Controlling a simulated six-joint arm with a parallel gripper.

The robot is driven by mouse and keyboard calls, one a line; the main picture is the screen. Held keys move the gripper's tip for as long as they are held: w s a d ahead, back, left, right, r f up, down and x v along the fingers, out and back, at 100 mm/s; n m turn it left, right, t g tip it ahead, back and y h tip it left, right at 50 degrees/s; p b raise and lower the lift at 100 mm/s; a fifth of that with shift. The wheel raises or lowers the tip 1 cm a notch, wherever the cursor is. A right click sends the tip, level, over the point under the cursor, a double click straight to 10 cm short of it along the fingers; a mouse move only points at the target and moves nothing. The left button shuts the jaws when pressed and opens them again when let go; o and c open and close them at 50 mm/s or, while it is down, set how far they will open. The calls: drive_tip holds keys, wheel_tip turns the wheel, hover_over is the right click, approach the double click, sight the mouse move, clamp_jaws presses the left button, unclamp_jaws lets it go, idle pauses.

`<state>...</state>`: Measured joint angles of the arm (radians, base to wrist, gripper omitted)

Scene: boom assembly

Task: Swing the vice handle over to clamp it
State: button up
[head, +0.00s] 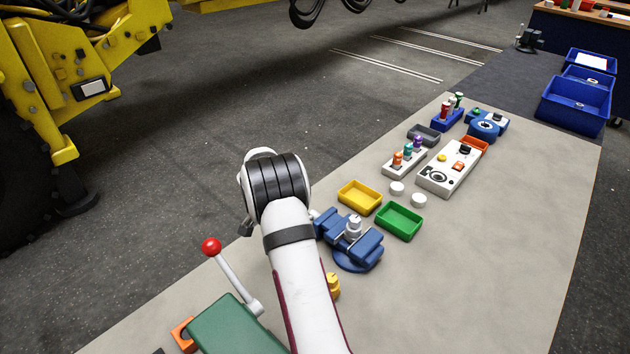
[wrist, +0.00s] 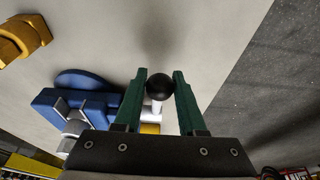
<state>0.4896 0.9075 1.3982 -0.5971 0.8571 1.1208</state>
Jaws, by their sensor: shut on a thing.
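The blue vice (head: 365,247) stands on the table right of my arm in the head view, with a grey metal part (head: 352,227) between its jaws. The vice also shows at the left in the wrist view (wrist: 60,105). The vice handle's black ball knob (wrist: 160,89) sits between the two green fingers of my gripper (wrist: 160,75), with a short pale rod below it. My gripper is shut on this knob. In the head view my arm hides the fingers and the handle.
A lever with a red ball (head: 211,247) and a green block (head: 235,328) stand near the front left. Yellow (head: 360,197) and green (head: 399,221) trays lie just behind the vice. A yellow part (wrist: 22,38) lies near the vice. The table's right side is clear.

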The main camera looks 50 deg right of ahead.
drive_tip(key=shift+a+f, duration=0.15)
drive_tip(key=shift+f, duration=0.25)
idle(0.3)
drive_tip(key=o, duration=0.7)
drive_tip(key=shift+r, duration=0.2)
drive_tip(key=c, duration=0.7)
drive_tip(key=shift+a+f, duration=0.1)
drive_tip(key=shift+f, duration=1.05)
